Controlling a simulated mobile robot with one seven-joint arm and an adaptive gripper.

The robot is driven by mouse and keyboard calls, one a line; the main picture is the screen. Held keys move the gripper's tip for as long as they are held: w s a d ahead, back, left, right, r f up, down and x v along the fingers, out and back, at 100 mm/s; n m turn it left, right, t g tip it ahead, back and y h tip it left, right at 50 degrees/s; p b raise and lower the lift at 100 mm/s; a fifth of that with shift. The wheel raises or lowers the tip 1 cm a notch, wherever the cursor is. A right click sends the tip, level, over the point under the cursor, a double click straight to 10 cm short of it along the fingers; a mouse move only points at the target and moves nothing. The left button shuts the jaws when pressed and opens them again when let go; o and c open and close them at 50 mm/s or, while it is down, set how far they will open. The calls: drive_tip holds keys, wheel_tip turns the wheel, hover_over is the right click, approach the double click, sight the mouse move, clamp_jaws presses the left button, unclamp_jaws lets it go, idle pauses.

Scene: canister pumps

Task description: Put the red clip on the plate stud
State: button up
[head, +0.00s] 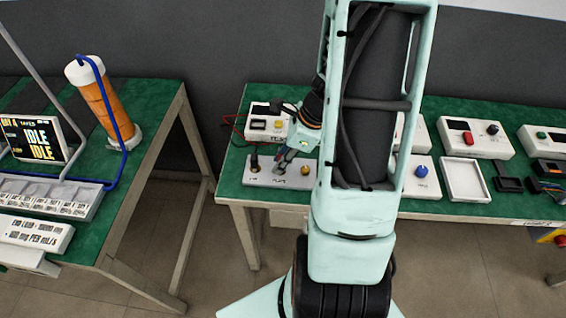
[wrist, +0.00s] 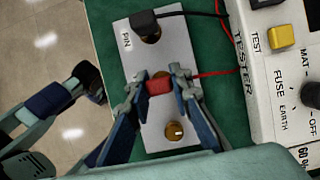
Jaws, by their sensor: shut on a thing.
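My gripper (wrist: 160,86) is shut on the red clip (wrist: 159,83), which shows between its fingertips in the wrist view. The clip is over the middle of a white plate (wrist: 181,60); whether it touches a stud there is hidden. A black clip (wrist: 145,22) sits on the stud beside the printed word PIN. A brass round knob or stud (wrist: 174,131) with a white mark is bare at the plate's other end. In the head view my gripper (head: 282,163) is low over the middle of the same plate (head: 267,179), and the red clip cannot be made out.
A white tester box (wrist: 251,76) with a yellow button stands right beside the plate in the wrist view. Black and red leads run between them. In the head view more boxes, a white tray (head: 446,194) and a green table (head: 234,181) extend right, partly behind my arm.

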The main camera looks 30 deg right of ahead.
drive_tip(key=shift+a, duration=0.1)
drive_tip(key=shift+f, duration=0.15)
drive_tip(key=o, duration=0.9)
drive_tip(key=shift+o, duration=0.2)
drive_tip(key=shift+r, duration=0.3)
drive_tip(key=p+v, duration=0.2)
drive_tip(key=v, duration=1)
drive_tip(key=shift+p, duration=0.3)
